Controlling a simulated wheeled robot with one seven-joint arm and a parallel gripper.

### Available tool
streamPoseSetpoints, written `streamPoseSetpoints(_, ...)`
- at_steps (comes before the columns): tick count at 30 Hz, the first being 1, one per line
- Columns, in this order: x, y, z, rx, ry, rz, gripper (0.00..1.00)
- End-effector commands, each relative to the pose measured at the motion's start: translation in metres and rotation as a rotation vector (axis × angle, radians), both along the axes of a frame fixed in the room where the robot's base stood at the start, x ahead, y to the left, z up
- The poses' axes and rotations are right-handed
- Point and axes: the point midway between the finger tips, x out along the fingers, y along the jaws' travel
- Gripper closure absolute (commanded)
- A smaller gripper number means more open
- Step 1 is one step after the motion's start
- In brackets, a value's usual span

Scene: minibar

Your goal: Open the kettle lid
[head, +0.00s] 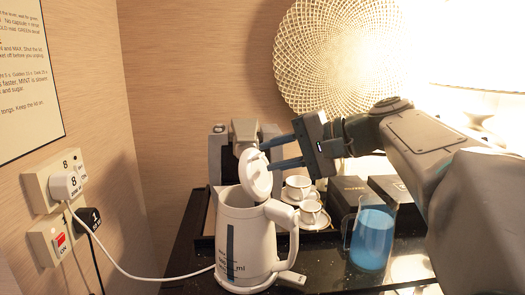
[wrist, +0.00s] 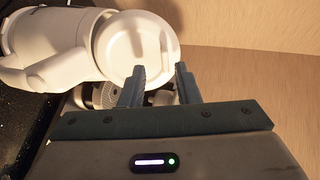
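A white kettle (head: 245,240) stands upright on the dark counter, with its handle towards the right. Its round lid (head: 256,174) is raised, tilted up steeply above the open top. In the wrist view, the lid (wrist: 138,40) lies at the top centre, with the kettle body (wrist: 60,42) to its left. My gripper (head: 272,152) is beside the raised lid, its fingers pointing left. In the wrist view, the fingertips (wrist: 160,72) are apart with a gap between them. One fingertip is close to or touching the lid's edge; I cannot tell which.
A blue-filled jug (head: 372,238) stands right of the kettle. White cups (head: 307,211) and dark boxes (head: 352,190) sit behind on a tray. A coffee machine stands at the wall. A white cord (head: 135,276) runs to the kettle from the wall sockets.

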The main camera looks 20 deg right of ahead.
Motion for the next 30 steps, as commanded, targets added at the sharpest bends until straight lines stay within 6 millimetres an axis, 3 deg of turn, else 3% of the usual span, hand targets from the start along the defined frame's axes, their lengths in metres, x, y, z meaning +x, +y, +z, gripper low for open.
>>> streamPoseSetpoints(5, -0.013, -0.015, 0.009, 0.0, -0.003, -0.003, 0.71)
streamPoseSetpoints(18, -0.072, -0.078, 0.044, -0.001, 0.001, -0.003, 0.71)
streamPoseSetpoints(30, -0.087, -0.093, 0.05, -0.001, 0.002, 0.001, 0.71)
